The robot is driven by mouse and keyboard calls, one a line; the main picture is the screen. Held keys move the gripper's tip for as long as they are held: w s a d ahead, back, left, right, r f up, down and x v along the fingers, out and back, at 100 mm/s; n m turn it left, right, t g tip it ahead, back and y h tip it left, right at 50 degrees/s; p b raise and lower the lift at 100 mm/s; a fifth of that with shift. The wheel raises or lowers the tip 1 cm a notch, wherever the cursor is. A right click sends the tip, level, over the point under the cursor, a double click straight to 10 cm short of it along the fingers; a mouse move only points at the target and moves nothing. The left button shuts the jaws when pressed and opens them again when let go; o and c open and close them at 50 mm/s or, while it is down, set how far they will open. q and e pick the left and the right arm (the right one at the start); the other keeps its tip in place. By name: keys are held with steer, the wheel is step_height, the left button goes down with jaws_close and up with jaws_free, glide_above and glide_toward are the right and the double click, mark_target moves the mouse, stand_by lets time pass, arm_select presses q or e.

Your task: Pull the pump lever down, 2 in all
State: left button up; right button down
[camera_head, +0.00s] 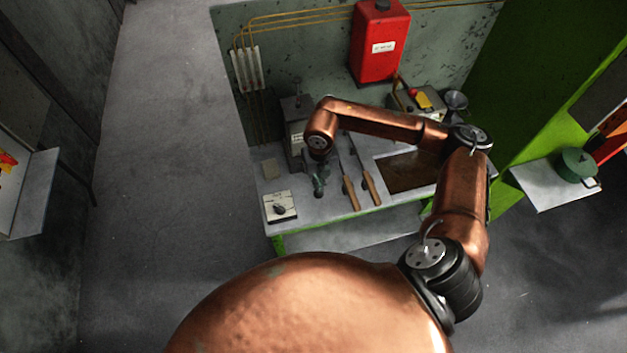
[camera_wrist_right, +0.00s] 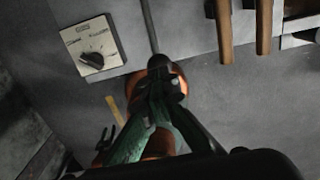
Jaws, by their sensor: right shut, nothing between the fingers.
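In the right wrist view a thin grey rod (camera_wrist_right: 149,28), which looks like the pump lever, runs down from the top edge. In the head view my right gripper (camera_head: 319,187) hangs over the bench's left part, beside a grey box-shaped unit (camera_head: 295,108). The lever is not clear there, partly hidden by my arm. My left gripper is not in view.
A dial box (camera_head: 280,207) sits at the bench's front left corner; it also shows in the wrist view (camera_wrist_right: 93,48). Two wooden-handled tools (camera_head: 370,187) lie right of my gripper. A red tank (camera_head: 379,42) hangs behind. Open floor (camera_head: 165,170) lies left.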

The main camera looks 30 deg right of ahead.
mark_target(320, 196)
steer(key=shift+s+a+f+b, duration=0.1)
steer(key=shift+s+f+b, duration=0.15)
steer(key=shift+f+b, duration=0.8)
steer(key=shift+s+f+b, duration=0.3)
steer(key=shift+f+b, duration=0.35)
steer(key=shift+f, duration=0.8)
steer(key=shift+s+a+f+b, duration=0.1)
steer(key=shift+s+f+b, duration=0.15)
steer(key=shift+f+b, duration=0.8)
steer(key=shift+f, duration=0.2)
steer(key=shift+s+f+b, duration=0.15)
steer(key=shift+f+b, duration=0.75)
steer(key=shift+f, duration=0.6)
steer(key=shift+w+d+r+p, duration=0.1)
steer(key=shift+w+r+p, duration=0.25)
steer(key=shift+r+p, duration=1.05)
steer(key=shift+w+d+r+p, duration=0.1)
steer(key=shift+w+r+p, duration=0.3)
steer(key=shift+r, duration=1.95)
steer(key=shift+w+d+r+p, duration=0.1)
steer(key=shift+w+r+p, duration=0.15)
steer(key=shift+r+p, duration=1.15)
steer(key=shift+r+b, duration=0.4)
steer(key=shift+b, duration=0.1)
